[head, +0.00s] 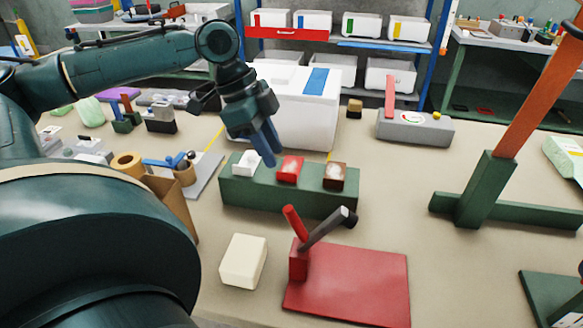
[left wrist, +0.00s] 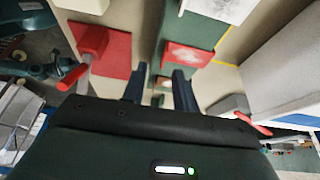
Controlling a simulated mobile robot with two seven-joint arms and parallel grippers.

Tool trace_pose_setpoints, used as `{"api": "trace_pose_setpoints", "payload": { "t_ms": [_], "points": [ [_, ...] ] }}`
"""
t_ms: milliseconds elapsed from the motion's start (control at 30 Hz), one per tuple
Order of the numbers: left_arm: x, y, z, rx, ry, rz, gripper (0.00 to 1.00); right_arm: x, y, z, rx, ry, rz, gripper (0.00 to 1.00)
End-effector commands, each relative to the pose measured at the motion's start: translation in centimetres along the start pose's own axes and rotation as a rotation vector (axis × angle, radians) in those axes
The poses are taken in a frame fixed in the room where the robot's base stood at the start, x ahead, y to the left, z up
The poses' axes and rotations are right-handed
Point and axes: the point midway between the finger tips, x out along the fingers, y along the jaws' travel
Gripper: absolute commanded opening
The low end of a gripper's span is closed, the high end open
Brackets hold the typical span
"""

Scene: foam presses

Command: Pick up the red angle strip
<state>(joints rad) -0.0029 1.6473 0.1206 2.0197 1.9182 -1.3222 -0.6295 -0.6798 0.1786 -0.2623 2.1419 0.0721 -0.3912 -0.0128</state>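A green block (head: 290,203) on the table carries a white, a red and a brown piece in a row. The red piece (head: 289,169), with a pale patch on top, sits in the middle; I take it as the red angle strip, though its shape is hard to tell. It also shows in the left wrist view (left wrist: 188,57), just beyond the right fingertip. My left gripper (head: 267,154) points down above the block, near the white piece (head: 246,163) and the red one. Its fingers (left wrist: 159,72) are apart with nothing between them. My right gripper is not in view.
A red press (head: 360,285) with levers and a cream block (head: 243,261) stand in front. A large white box (head: 300,110) and a grey press (head: 415,128) stand behind. A green press (head: 485,190) with an orange lever is at right. Table is clear between them.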

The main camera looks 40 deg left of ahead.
Motion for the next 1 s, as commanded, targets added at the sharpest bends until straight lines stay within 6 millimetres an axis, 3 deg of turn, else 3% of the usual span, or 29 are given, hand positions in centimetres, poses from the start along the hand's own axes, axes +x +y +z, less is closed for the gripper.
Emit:
{"api": "trace_pose_setpoints", "payload": {
  "t_ms": [167,600,900,1000],
  "points": [
    [0.7,-0.1,0.1,-0.001,-0.004,0.003,0.29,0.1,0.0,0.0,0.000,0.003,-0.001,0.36],
    [5.1,-0.6,-0.1,0.000,-0.002,0.002,0.29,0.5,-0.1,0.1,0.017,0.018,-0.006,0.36],
    [5.3,-0.6,-0.2,0.000,0.000,0.000,0.29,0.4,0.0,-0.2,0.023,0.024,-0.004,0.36],
    [5.3,-0.6,-0.2,0.000,0.000,0.000,0.21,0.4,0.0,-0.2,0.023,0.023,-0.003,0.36]
  ]
}}
